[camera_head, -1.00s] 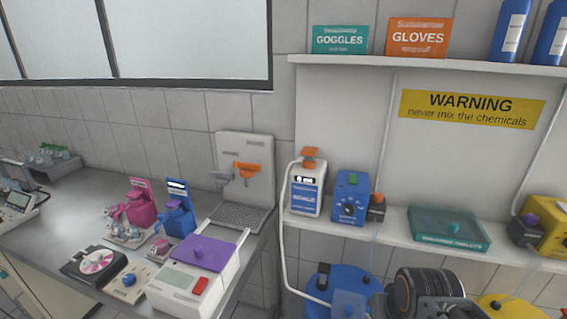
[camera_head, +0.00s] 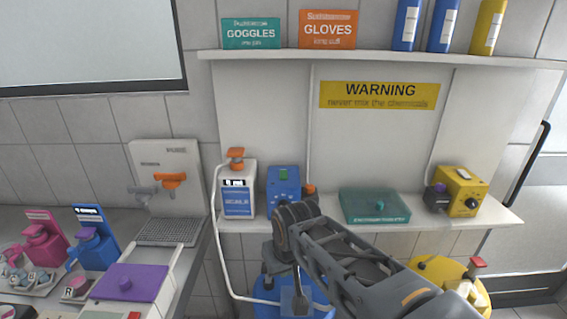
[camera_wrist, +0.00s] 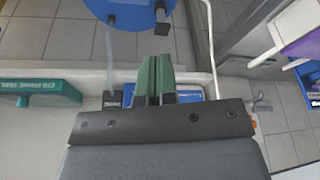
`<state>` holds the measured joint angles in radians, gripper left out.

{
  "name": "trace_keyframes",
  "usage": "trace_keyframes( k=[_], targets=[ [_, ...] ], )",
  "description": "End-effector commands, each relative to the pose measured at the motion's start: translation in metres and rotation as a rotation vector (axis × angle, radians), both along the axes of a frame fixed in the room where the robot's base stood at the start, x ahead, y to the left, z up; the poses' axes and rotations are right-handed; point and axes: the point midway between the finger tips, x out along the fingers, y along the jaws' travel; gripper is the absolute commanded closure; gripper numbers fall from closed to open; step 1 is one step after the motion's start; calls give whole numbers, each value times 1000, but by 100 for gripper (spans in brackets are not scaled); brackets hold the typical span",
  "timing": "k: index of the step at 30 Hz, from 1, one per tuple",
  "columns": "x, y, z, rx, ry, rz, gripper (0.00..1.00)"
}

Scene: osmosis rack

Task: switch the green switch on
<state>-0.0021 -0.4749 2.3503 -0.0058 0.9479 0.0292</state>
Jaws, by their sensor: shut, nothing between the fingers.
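The blue box (camera_head: 283,187) stands on the lower shelf with the green switch (camera_head: 283,173) on its top, in the head view. The switch's exact position is too small to tell. My gripper (camera_wrist: 155,62) shows in the wrist view as two dark green fingers, shut together and empty. Part of the blue box (camera_wrist: 128,92) shows beside and behind the fingers there, and the switch is hidden in that view. In the head view my arm reaches in from the lower right, and its end covers the lower part of the blue box. The fingers cannot be made out there.
A white bottle with an orange top (camera_head: 238,195) stands left of the blue box. A teal case (camera_head: 375,205) and a yellow box (camera_head: 460,192) stand to the right. A white hose (camera_head: 216,235) runs down at the left. Blue (camera_head: 265,295) and yellow (camera_head: 440,270) barrels stand below.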

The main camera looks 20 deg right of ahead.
Motion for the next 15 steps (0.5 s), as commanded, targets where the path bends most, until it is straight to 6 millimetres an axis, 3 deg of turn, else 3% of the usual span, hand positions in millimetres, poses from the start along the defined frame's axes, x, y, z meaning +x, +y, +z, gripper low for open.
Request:
trace_keyframes(
  k=[1, 6, 12, 15],
  targets=[
    [21, -4, 26, 0, -1, -22, 100],
    [100, -27, 102, -4, -4, -114, 100],
    [185, -60, 164, -6, -10, -225, 100],
    [217, -77, 183, -7, -14, -273, 100]
  ],
)
